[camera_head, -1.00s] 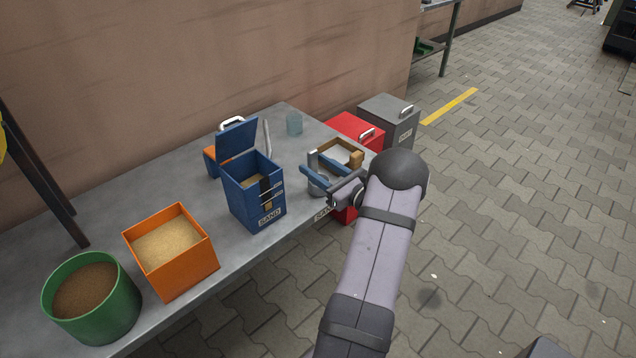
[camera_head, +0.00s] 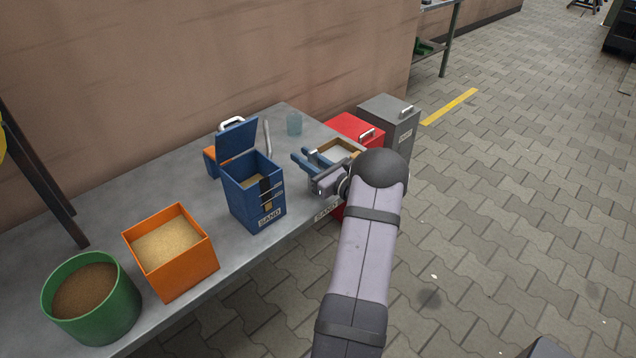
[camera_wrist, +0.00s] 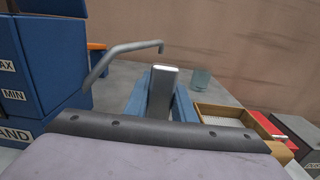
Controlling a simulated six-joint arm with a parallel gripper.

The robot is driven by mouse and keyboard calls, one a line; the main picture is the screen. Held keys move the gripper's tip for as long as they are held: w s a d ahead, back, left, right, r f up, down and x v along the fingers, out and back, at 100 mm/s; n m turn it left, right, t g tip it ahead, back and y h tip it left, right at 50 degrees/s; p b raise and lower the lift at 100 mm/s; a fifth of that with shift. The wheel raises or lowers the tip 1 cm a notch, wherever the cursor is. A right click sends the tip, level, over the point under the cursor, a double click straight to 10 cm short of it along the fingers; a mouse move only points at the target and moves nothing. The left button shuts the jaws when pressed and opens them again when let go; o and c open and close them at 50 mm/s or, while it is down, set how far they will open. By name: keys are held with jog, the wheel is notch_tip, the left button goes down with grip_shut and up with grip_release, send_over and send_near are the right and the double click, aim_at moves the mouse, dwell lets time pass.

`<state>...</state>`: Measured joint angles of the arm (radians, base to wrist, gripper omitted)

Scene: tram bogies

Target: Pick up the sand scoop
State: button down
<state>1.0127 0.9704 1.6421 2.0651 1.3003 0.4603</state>
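What appears to be the sand scoop shows in the wrist view as an upright light grey handle (camera_wrist: 163,92). It stands between the two blue fingers of my gripper (camera_wrist: 160,102). The fingers are apart, one on each side of the handle; I cannot tell whether they touch it. The lower part of the scoop is hidden behind the gripper body. In the head view my gripper (camera_head: 312,160) is low over the right end of the table, and the scoop is hidden there.
The blue SAND box (camera_head: 245,200) with raised lid stands left of my gripper. A bent grey rod (camera_wrist: 118,56) is beside it. A wooden-rimmed tray (camera_head: 338,150), glass jar (camera_head: 294,123), orange bin (camera_head: 170,255) and green tub (camera_head: 92,300) are on the grey table (camera_head: 130,208).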

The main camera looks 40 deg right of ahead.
jog(key=shift+r, duration=0.15)
notch_tip(320, 180, up, 10)
jog(key=p, duration=0.1)
dwell(0.6)
